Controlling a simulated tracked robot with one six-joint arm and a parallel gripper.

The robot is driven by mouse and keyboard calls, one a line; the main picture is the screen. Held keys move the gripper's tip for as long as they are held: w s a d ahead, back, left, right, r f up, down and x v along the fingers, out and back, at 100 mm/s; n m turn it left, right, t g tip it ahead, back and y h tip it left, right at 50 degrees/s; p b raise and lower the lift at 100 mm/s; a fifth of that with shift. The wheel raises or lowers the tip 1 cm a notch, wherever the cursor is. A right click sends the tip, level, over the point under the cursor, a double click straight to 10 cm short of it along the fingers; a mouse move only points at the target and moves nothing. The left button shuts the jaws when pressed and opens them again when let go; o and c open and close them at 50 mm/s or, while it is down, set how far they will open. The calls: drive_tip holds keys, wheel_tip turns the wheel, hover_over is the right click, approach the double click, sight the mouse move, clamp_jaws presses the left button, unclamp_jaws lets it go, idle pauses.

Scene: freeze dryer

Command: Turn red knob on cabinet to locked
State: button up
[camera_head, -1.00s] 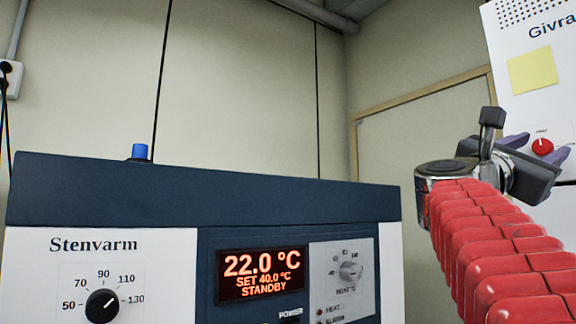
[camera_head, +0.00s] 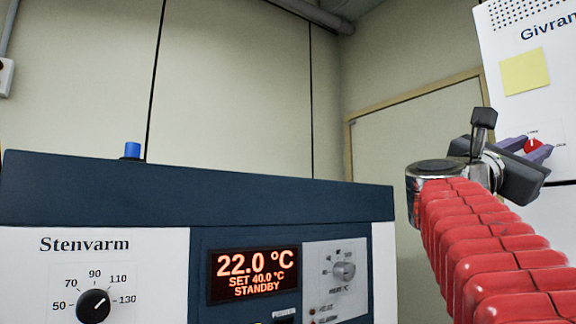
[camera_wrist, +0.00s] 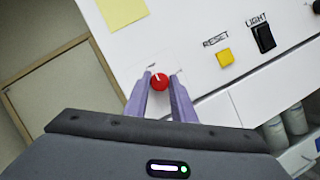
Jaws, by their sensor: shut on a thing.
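The red knob (camera_head: 533,146) sits on the front of the white Givra cabinet (camera_head: 552,100) at the right of the head view. In the wrist view the red knob (camera_wrist: 159,82) lies between the tips of my gripper's (camera_wrist: 160,80) two purple fingers. My gripper (camera_head: 527,148) is shut on the knob, one finger on each side. A white pointer line on the knob points up in the wrist view. The small labels around the knob are partly hidden by the fingers and too small to read.
A yellow note (camera_head: 525,72) is on the cabinet above the knob. The wrist view shows a yellow RESET button (camera_wrist: 224,57) and a black LIGHT switch (camera_wrist: 263,39) beside it. The Stenvarm unit (camera_head: 200,195) stands at the left, with a blue cap (camera_head: 132,149) on top.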

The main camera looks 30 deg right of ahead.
drive_tip(key=shift+m, duration=0.5)
drive_tip(key=m+g+y, duration=0.1)
drive_tip(key=m, duration=0.1)
drive_tip(key=m+g, duration=0.1)
drive_tip(key=m, duration=0.2)
drive_tip(key=shift+w+y, duration=0.1)
drive_tip(key=shift+y, duration=0.3)
drive_tip(key=m+y, duration=0.1)
drive_tip(key=m, duration=0.3)
drive_tip(key=shift+r+g, duration=0.1)
drive_tip(key=shift+g, duration=0.2)
drive_tip(key=m+y, duration=0.2)
drive_tip(key=m, duration=0.2)
drive_tip(key=shift+m+t+y, duration=0.6)
drive_tip(key=shift+m+y, duration=0.1)
drive_tip(key=shift+m, duration=1.4)
drive_tip(key=o, duration=1.1)
drive_tip(key=shift+r, duration=0.15)
drive_tip(key=shift+c, duration=0.2)
